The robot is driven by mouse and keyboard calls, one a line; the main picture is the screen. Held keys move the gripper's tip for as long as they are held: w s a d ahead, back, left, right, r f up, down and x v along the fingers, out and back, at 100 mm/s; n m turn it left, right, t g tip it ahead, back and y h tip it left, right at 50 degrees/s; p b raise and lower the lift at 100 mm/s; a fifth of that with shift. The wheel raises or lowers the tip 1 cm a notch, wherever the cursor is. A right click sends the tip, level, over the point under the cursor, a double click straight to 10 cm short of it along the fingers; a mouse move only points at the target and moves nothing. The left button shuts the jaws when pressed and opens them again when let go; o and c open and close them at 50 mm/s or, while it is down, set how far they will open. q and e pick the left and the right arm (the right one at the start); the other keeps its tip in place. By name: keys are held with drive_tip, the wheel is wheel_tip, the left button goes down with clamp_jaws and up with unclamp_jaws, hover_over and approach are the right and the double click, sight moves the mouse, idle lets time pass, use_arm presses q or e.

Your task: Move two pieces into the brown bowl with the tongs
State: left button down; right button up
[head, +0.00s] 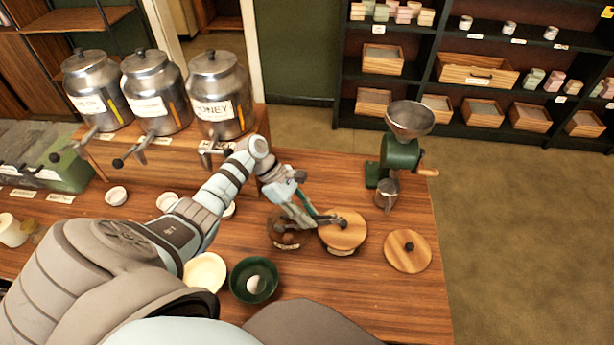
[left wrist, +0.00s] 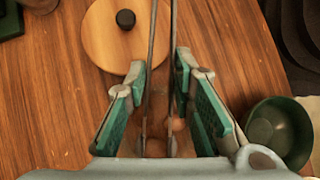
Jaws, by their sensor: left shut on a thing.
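My left gripper (head: 300,208) is shut on the tongs, whose two long thin dark arms (left wrist: 151,70) run between its green-padded fingers in the left wrist view. In the head view it is over the dark open container (head: 283,243), which holds brown rounded pieces. Brown round pieces (left wrist: 155,148) also show low in the left wrist view, partly hidden by the gripper. Whether the tongs grip a piece is unclear. A green bowl (head: 266,291) holds one pale piece (head: 255,284). I cannot pick out a clearly brown bowl. My right gripper is out of view.
A wood-lidded container (head: 346,236) stands right of the open one. A loose wooden lid (head: 407,262) lies farther right. A green grinder (head: 398,158) stands behind them. A cream bowl (head: 205,271) is left of the green one. Bare table lies at the front right.

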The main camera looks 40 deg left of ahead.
use_arm(q)
wheel_tip(320, 180, up, 12)
drive_tip(key=p, duration=0.1)
idle(0.5)
drive_tip(key=shift+r, duration=0.15)
